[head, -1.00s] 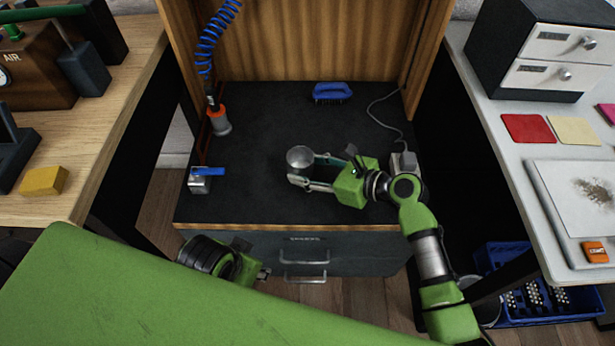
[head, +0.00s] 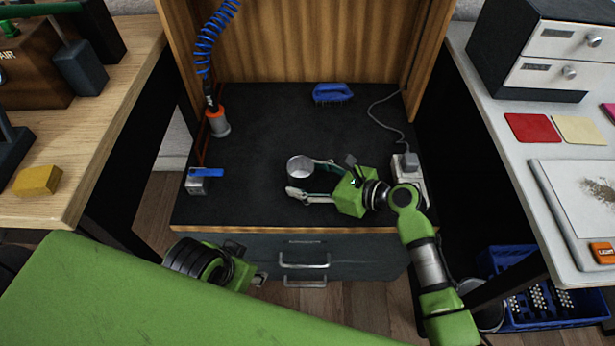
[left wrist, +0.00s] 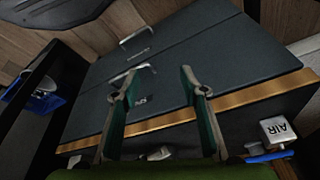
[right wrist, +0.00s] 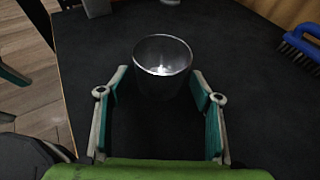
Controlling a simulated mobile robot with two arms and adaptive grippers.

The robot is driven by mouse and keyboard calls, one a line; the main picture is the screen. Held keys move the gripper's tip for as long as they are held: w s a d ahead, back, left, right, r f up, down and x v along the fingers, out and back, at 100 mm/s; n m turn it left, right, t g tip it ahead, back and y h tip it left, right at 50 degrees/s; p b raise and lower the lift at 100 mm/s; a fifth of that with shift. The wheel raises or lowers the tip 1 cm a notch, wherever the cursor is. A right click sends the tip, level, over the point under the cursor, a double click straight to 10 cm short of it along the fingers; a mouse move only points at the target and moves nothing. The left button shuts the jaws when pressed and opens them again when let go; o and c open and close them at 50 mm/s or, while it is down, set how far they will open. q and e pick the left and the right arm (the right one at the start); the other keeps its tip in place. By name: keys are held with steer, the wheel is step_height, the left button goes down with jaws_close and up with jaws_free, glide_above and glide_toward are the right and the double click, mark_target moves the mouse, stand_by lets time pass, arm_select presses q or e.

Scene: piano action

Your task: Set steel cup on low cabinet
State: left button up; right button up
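The steel cup (head: 300,168) stands upright on the dark top of the low cabinet (head: 262,130), near the middle. In the right wrist view the cup (right wrist: 163,68) is at the fingertips, with a gap showing at each side. My right gripper (head: 304,177) is open around the cup's near side, its fingers spread and low over the top. My left gripper (left wrist: 158,74) is open and empty in front of the cabinet's drawers. In the head view it is partly hidden behind my green body.
A blue brush (head: 332,93) lies at the back of the cabinet top. A blue-handled air valve (head: 198,182) and an orange-collared hose end (head: 218,122) are at left. A power strip (head: 408,172) with a cord is at right. Free room surrounds the cup.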

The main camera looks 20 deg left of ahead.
mark_target(312, 178)
steer(key=shift+r, duration=0.15)
steer(key=shift+d+r, duration=0.2)
steer(key=shift+d, duration=0.15)
steer(key=p+v, duration=0.1)
steer(key=v, duration=0.2)
steer(key=shift+s, duration=0.1)
steer(key=p+v, duration=0.2)
steer(key=v, duration=0.4)
steer(key=shift+s+d+r, duration=0.1)
steer(key=shift+s+d, duration=0.05)
steer(key=shift+d, duration=0.25)
arm_select(q)
steer(key=s+x, duration=0.1)
steer(key=x, duration=0.7)
steer(key=shift+f+g, duration=0.25)
steer(key=shift+g, duration=0.05)
arm_select(e)
steer(key=shift+s+d+r, duration=0.2)
steer(key=shift+d+r, duration=0.05)
steer(key=shift+d, duration=0.4)
arm_select(q)
steer(key=shift+d, duration=0.15)
